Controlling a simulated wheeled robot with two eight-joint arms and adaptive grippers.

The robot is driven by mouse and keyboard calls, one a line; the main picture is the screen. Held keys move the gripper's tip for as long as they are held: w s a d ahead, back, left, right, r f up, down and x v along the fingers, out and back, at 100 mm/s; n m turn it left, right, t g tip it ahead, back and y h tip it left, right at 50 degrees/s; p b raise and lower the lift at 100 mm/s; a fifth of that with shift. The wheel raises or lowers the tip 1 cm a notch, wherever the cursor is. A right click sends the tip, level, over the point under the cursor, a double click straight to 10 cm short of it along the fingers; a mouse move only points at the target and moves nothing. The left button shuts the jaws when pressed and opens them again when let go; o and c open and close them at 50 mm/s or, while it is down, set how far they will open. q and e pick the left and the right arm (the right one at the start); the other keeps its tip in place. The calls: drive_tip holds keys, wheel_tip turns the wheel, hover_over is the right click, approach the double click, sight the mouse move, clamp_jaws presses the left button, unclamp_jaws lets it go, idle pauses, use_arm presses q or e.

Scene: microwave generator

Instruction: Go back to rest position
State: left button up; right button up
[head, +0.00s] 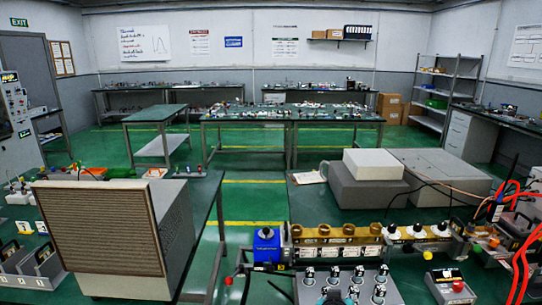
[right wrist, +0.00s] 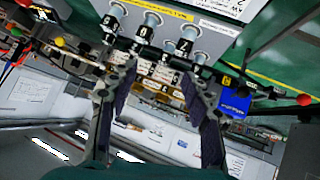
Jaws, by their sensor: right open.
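My right gripper (right wrist: 158,82) is in the right wrist view, its two dark fingers apart and nothing held between them. Beyond the fingers is the microwave bench, with a row of brass-coloured blocks (right wrist: 160,76) and several silver-topped knobs. A blue box (right wrist: 236,102) lies to the right of the fingers. In the head view the same blue box (head: 266,245) stands left of the brass blocks (head: 335,236). A grey panel with several knobs (head: 345,282) sits in front of them.
A large grey cabinet with a brown grille (head: 95,240) stands at the front left. Grey boxes (head: 440,175) sit behind the bench row. Red cables (head: 520,250) hang at the right edge. Green floor (head: 255,200) shows between the tables.

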drive_tip(key=s+f+n+g+y, duration=0.1)
drive_tip(key=s+f+g+y, duration=0.1)
drive_tip(key=s, duration=1.6)
drive_tip(key=shift+s+a+g+y, duration=0.2)
drive_tip(key=shift+g+y, duration=0.1)
drive_tip(key=shift+y, duration=0.6)
